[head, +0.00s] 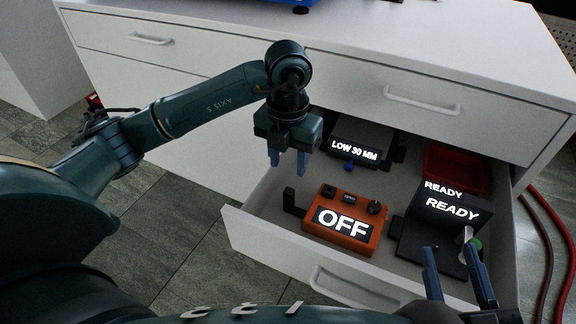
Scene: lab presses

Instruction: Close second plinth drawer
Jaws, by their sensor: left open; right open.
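A lower plinth drawer (262,237) of the white cabinet is pulled out, with its handle (350,293) on the front panel facing me. My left gripper (288,165) is open and empty, pointing down above the drawer's back left part. My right gripper (457,285) is open at the drawer's front right corner, over or near the front panel; I cannot tell whether it touches. Inside the drawer are an orange box reading OFF (345,222), a dark device reading READY (445,205), a device reading LOW 30 MM (356,150) and a red tray (453,168).
Above the open drawer is a shut drawer with a handle (420,100), and another shut drawer handle (150,39) is at the left. The white countertop (330,30) runs along the back. Red hoses (549,240) lie on the tiled floor at the right. Floor left of the drawer (190,235) is clear.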

